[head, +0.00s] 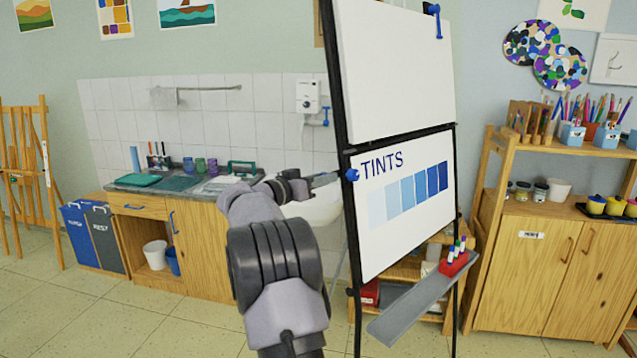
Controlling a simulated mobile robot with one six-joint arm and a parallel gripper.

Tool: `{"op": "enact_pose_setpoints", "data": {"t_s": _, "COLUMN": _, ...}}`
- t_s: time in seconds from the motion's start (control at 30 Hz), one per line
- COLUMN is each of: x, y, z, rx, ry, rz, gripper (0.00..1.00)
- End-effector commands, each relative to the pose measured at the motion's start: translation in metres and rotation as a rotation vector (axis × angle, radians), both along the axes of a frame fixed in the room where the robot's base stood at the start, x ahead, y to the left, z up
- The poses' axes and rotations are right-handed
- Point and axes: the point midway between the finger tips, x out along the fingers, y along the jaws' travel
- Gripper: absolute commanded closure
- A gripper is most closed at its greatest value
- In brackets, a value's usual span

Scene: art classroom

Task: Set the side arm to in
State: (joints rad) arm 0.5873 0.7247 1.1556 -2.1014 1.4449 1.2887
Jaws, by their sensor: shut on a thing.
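A flip-chart easel with a black frame (348,110) stands right of centre, with a white upper board and a lower sheet marked TINTS (405,195). A blue knob (352,175) shows at the left edge of the frame, at the height of the TINTS heading. My gripper (331,180) reaches it from the left and is shut, seen small and nearly edge-on. It appears to hold the side arm at this knob; most of the side arm is hidden or too small to tell. Another blue fitting (436,18) sits at the board's top right.
The easel's grey tray (405,312) juts forward, with a red marker holder (454,263) at its right end. A sink (318,208) and wooden counter (145,200) stand behind my arm. A wooden cabinet (530,270) is at the right. Floor at the left front is clear.

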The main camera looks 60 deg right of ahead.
Motion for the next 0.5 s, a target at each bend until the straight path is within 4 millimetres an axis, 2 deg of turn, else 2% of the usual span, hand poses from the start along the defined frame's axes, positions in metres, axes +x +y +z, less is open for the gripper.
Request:
{"op": "enact_pose_setpoints", "data": {"t_s": 0.23, "x": -0.0009, "y": -0.0011, "z": 0.0014, "rx": -0.002, "ry": 0.001, "rz": -0.001, "gripper": 1.0}}
{"op": "enact_pose_setpoints", "data": {"t_s": 0.27, "x": -0.0009, "y": -0.0011, "z": 0.0015, "rx": -0.003, "ry": 0.002, "rz": 0.0, "gripper": 0.72}}
{"op": "enact_pose_setpoints", "data": {"t_s": 0.33, "x": -0.0009, "y": -0.001, "z": 0.0014, "rx": -0.002, "ry": 0.001, "rz": -0.001, "gripper": 0.59}}
{"op": "enact_pose_setpoints", "data": {"t_s": 0.5, "x": -0.0006, "y": -0.0006, "z": 0.0012, "rx": -0.002, "ry": 0.0, "rz": -0.001, "gripper": 0.57}}
